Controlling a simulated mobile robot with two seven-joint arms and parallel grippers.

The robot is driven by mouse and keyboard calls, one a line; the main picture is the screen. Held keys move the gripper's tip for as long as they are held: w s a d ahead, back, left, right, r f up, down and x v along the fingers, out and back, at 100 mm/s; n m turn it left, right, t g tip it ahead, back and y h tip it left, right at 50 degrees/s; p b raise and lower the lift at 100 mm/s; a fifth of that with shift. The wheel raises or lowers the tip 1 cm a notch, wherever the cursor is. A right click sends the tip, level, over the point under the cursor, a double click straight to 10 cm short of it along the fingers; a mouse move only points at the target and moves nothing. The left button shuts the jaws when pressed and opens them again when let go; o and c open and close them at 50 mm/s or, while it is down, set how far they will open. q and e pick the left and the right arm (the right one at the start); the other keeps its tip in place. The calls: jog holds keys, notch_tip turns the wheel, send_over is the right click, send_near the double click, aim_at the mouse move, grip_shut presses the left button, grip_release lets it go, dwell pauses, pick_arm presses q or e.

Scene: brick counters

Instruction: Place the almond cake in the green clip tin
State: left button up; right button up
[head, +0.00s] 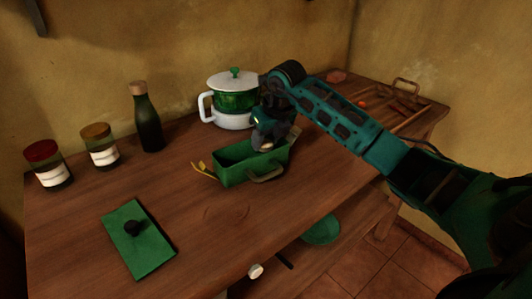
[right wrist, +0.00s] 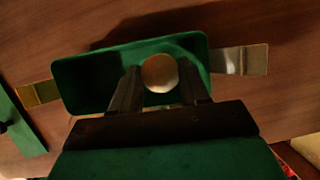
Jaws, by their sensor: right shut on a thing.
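The green clip tin (head: 232,178) stands open on the wooden counter, with metal clips out at its sides. It also shows below my gripper in the right wrist view (right wrist: 80,100). My right gripper (head: 267,143) is over the right part of the tin, pointing down. Its fingers are shut on a small round pale cake, the almond cake (right wrist: 160,73). In the right wrist view the cake lies within the tin's outline, near its right end; its exact height against the rim is unclear. My left gripper is out of view.
Two jars (head: 100,150) and a dark bottle (head: 149,130) stand at the back left. A white and green pot (head: 232,100) stands close behind the tin. The front middle counter is clear.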

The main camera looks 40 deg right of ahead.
aim_at(268, 145)
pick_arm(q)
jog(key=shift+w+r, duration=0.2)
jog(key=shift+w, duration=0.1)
pick_arm(e)
jog(key=shift+f, duration=2.15)
jog(key=shift+f, duration=0.1)
jog(key=o, duration=1)
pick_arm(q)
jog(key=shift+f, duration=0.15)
pick_arm(e)
jog(key=shift+o, duration=0.2)
jog(key=shift+r, duration=0.2)
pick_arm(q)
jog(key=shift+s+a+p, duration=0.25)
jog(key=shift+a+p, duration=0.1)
pick_arm(e)
jog(key=v, duration=1.2)
